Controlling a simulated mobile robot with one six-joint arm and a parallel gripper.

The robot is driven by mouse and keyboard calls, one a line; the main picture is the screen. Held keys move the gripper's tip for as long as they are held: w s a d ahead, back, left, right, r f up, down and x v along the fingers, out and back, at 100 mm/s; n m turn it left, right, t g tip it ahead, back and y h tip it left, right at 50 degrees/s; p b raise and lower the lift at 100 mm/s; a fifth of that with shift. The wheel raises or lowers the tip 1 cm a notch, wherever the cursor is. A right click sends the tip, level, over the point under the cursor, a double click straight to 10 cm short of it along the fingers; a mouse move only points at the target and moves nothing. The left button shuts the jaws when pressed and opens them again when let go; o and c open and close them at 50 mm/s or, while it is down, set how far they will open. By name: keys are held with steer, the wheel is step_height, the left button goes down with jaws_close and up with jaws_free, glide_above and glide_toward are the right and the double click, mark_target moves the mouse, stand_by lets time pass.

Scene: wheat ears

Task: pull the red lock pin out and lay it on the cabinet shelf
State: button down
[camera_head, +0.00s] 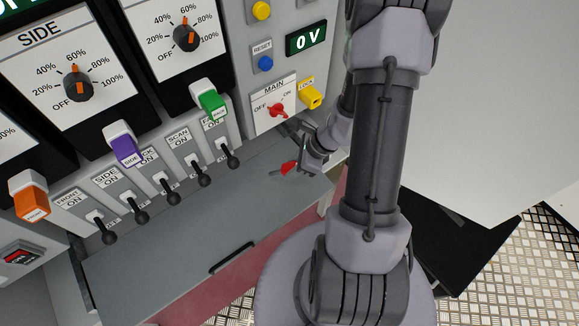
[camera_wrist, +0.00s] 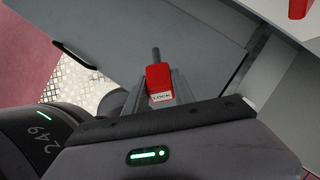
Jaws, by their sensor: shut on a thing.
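The red lock pin (camera_head: 289,168) has a red block head with a thin dark metal shaft. In the wrist view the red head (camera_wrist: 159,77) carries a white LOCK label, and its shaft points away from my gripper. My gripper (camera_head: 300,163) is shut on the red head; its fingers (camera_wrist: 165,98) close around it in the wrist view. The pin is out of any socket, over the grey cabinet shelf (camera_head: 180,250), near its right end. I cannot tell whether the pin touches the shelf. The shelf also shows in the wrist view (camera_wrist: 135,25).
Several black-knobbed levers (camera_head: 170,198) stick out along the panel above the shelf. A yellow LOCK block (camera_head: 310,97) sits beside the red MAIN knob (camera_head: 277,110). A dark handle (camera_head: 231,260) is on the shelf's front side. The shelf's middle is clear.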

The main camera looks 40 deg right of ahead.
step_height(320, 180, down, 9)
steer(key=b, duration=0.9)
steer(key=shift+r, duration=0.2)
steer(key=shift+r, duration=0.1)
steer(key=c, duration=1)
jaws_free()
steer(key=shift+o, duration=0.2)
steer(key=p+v, duration=0.9)
steer(key=v, duration=0.8)
steer(key=shift+s+p, duration=0.2)
steer(key=shift+p, duration=0.15)
steer(key=shift+r, duration=0.1)
